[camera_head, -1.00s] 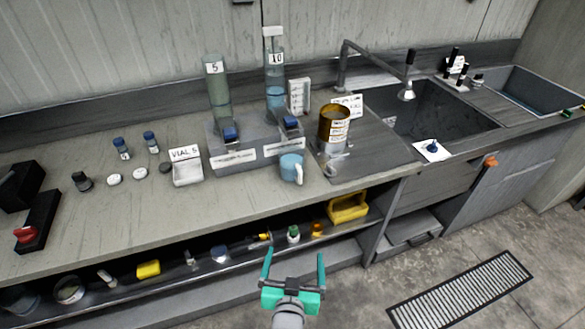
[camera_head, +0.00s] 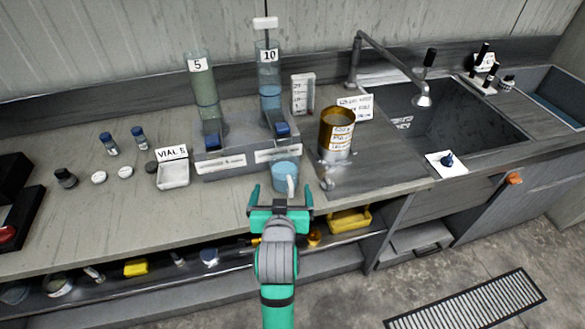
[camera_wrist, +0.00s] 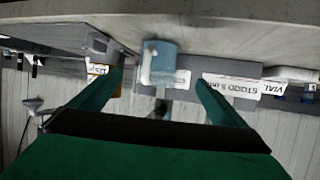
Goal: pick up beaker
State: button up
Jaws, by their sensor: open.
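The beaker (camera_head: 284,174) is a small light-blue cup with a white handle on its near side. It stands upright on the counter, in front of the grey two-cylinder stand. My gripper (camera_head: 282,194) is open, its teal fingers spread at the counter's front edge just short of the beaker. In the wrist view, which looks upside down, the beaker (camera_wrist: 162,60) shows ahead of the gap between the open fingers (camera_wrist: 156,82). Nothing is between the fingers.
The stand (camera_head: 225,164) with cylinders marked 5 and 10 is close behind the beaker. A brown can (camera_head: 337,130) is to the right, before the sink (camera_head: 450,115). A white VIAL 5 tray (camera_head: 173,175) is left. A shelf with small items runs below.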

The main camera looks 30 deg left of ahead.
send_near(285, 167)
jog(key=x, duration=0.4)
jog(key=shift+w+f, duration=0.15)
jog(key=shift+w, duration=0.15)
jog(key=shift+a, duration=0.1)
jog(key=c, duration=1.3)
